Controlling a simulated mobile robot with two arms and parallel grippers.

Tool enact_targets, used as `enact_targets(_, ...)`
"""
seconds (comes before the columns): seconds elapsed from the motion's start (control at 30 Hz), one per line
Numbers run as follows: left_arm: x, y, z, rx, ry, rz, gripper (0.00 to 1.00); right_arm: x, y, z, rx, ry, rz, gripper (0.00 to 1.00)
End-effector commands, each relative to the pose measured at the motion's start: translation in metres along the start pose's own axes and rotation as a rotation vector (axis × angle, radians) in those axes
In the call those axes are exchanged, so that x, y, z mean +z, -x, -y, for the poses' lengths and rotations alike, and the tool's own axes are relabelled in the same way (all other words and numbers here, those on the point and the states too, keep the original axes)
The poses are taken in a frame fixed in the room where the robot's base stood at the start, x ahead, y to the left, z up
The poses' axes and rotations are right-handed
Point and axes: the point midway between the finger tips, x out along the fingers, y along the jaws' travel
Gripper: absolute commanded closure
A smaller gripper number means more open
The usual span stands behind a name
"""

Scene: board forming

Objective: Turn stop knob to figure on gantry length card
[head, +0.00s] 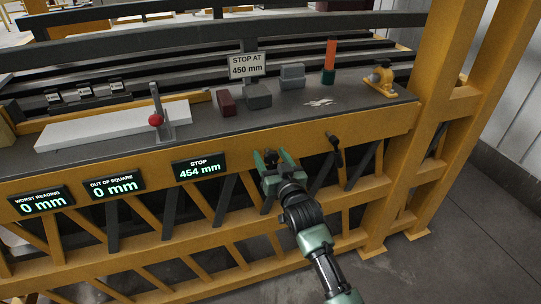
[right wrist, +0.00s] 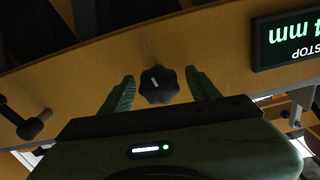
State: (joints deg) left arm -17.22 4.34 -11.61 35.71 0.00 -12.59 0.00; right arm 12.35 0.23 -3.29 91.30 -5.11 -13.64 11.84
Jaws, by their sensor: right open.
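The length card (head: 246,65) hangs on the gantry in the head view and reads "STOP AT 450 mm". The stop display (head: 199,169) on the front of the yellow bench reads 454 mm; part of it shows upside down in the right wrist view (right wrist: 288,40). The stop knob (right wrist: 158,84) is black and lobed with a pale mark, on the yellow front panel. My right gripper (right wrist: 158,90) is open, with its green fingers on either side of the knob and a gap at each side. In the head view my right gripper (head: 274,160) hides the knob. My left gripper is not in view.
A black crank handle (head: 335,147) sticks out right of my right gripper. Other displays, worst reading (head: 41,201) and out of square (head: 114,185), read 0 mm. A red-knobbed lever (head: 156,119), a white board (head: 105,128) and several blocks are on the bench top.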

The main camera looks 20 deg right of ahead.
Motion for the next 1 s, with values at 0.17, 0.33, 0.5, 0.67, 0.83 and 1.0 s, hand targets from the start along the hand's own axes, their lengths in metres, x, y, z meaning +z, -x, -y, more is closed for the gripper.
enact_targets(0.17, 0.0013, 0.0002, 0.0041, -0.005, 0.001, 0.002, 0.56, 0.0003, -0.0042, -0.0001, 0.000, 0.000, 0.001, 0.39)
enact_targets(0.33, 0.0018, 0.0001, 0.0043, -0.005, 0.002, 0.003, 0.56, 0.0004, -0.0039, -0.0001, 0.000, -0.001, 0.001, 0.47)
enact_targets(0.5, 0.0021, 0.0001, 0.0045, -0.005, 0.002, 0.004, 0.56, 0.0005, -0.0037, 0.0000, 0.000, -0.001, 0.001, 0.94)
enact_targets(0.67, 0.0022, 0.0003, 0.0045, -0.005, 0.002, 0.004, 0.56, 0.0004, -0.0037, 0.0001, 0.000, 0.003, 0.001, 1.00)
enact_targets(0.83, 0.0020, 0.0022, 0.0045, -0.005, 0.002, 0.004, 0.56, 0.0002, -0.0036, 0.0001, 0.000, 0.036, 0.002, 1.00)
enact_targets(1.0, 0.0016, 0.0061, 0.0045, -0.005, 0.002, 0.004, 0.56, -0.0004, -0.0037, 0.0002, 0.000, 0.124, 0.002, 1.00)
